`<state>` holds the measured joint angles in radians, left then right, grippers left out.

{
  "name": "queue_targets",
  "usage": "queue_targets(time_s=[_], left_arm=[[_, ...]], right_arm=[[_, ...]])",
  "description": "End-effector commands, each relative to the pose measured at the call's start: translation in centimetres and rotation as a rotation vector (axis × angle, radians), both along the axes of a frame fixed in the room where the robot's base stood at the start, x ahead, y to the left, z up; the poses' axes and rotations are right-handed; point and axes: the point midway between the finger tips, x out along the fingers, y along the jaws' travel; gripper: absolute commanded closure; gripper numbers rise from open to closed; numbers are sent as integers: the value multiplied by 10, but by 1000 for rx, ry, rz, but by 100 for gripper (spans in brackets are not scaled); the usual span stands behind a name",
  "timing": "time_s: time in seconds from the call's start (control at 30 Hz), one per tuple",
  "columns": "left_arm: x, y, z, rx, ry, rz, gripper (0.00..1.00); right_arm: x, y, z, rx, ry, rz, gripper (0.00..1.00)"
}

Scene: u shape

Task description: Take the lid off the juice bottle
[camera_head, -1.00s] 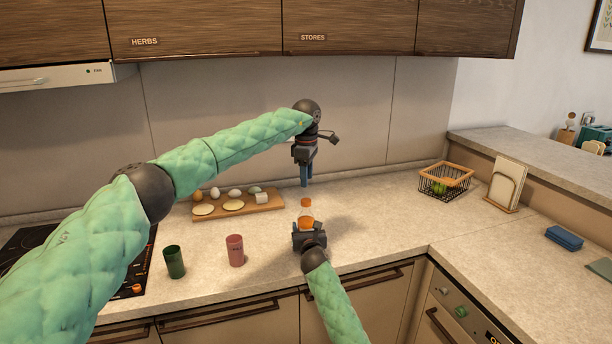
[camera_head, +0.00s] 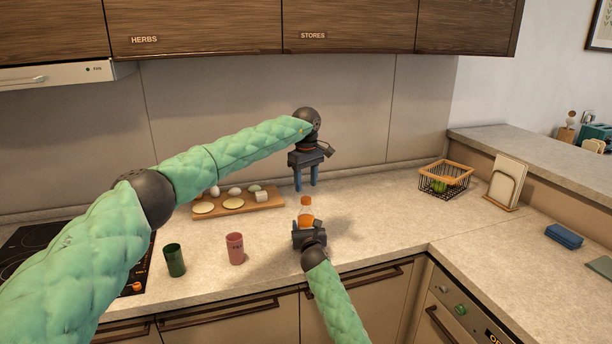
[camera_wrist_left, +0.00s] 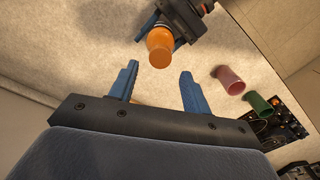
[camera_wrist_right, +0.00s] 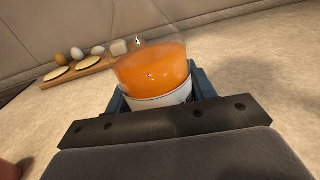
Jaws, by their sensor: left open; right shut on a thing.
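The juice bottle (camera_head: 306,215) is clear with orange juice inside and an orange lid (camera_head: 306,201) on top. My left gripper (camera_head: 306,184) is open and empty, pointing down behind and above the bottle. In the left wrist view the lid (camera_wrist_left: 160,40) appears beyond the open fingers (camera_wrist_left: 157,85), apart from them.
A pink cup (camera_head: 235,249) and a green cup (camera_head: 174,260) stand left of the bottle. A wooden board (camera_head: 210,210) with eggs and other food lies behind them. A wire basket (camera_head: 446,180) stands at the right.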

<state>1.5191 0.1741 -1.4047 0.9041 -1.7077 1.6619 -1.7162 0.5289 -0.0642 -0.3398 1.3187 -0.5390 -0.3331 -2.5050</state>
Motion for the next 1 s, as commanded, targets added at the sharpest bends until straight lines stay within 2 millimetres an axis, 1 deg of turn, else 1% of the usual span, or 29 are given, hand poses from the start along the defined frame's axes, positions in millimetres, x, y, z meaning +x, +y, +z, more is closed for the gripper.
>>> queue_targets(time_s=[0.1,0.33,0.47,0.67,0.7,0.87,0.9,0.93,1.0], left_arm=[[0,0,-18,1,2,1,52],[0,0,-46,0,1,1,52],[0,0,-52,1,1,2,52],[0,0,-53,1,0,2,52],[0,0,-53,1,0,2,54],[0,0,-52,1,0,2,85],[0,0,-52,1,0,2,93],[0,0,-52,1,0,2,97],[0,0,-52,1,0,2,97]], right_arm=[[0,0,1,0,-1,0,100],[0,0,1,0,-1,0,100],[0,0,1,0,-1,0,100],[0,0,1,0,-1,0,100],[0,0,1,0,-1,0,100],[0,0,1,0,-1,0,100],[0,0,1,0,-1,0,100],[0,0,1,0,-1,0,100],[0,0,1,0,-1,0,100]])
